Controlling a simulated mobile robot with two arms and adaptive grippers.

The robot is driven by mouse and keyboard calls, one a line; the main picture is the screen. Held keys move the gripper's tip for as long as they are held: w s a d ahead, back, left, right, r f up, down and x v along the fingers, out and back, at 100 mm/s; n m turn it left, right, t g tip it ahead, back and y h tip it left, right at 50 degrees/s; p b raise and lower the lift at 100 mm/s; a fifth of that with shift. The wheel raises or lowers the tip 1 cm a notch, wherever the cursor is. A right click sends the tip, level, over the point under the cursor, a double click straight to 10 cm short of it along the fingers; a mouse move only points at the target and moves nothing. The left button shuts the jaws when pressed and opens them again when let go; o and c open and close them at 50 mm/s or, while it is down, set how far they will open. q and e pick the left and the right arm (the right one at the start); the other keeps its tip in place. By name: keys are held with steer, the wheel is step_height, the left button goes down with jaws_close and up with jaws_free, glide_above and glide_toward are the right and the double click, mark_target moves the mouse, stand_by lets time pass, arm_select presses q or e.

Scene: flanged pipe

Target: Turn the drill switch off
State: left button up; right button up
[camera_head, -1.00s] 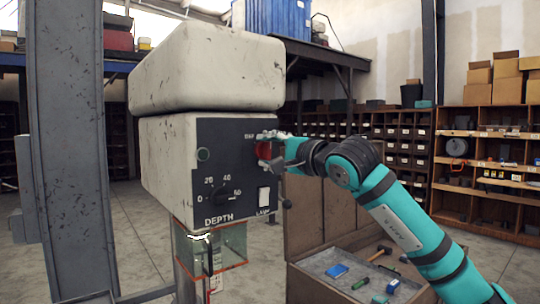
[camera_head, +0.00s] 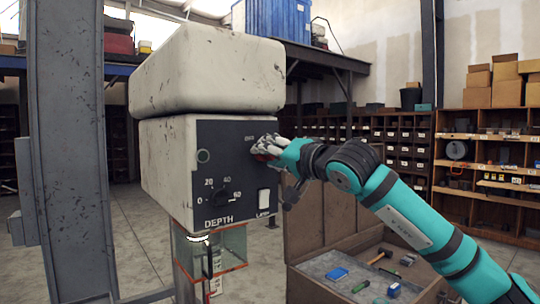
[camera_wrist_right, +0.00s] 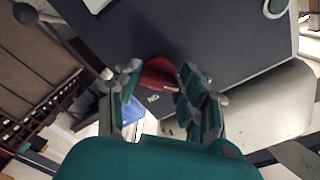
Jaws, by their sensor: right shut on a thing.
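The drill head (camera_head: 165,160) is a worn white machine with a dark control panel (camera_head: 222,212) on its front. My left gripper is not in view.
A grey column (camera_head: 65,150) stands at the left. A clear guard (camera_head: 228,247) hangs below the drill head. An open tool chest (camera_head: 350,270) with several tools is at the lower right. Shelves with boxes (camera_head: 490,160) line the back right.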

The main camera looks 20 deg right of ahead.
steer(key=shift+f+n, duration=0.25)
steer(key=shift+n, duration=0.35)
steer(key=o, duration=1.2)
steer(key=shift+r, duration=0.1)
steer(key=shift+c, duration=0.2)
steer(key=v, duration=1.2)
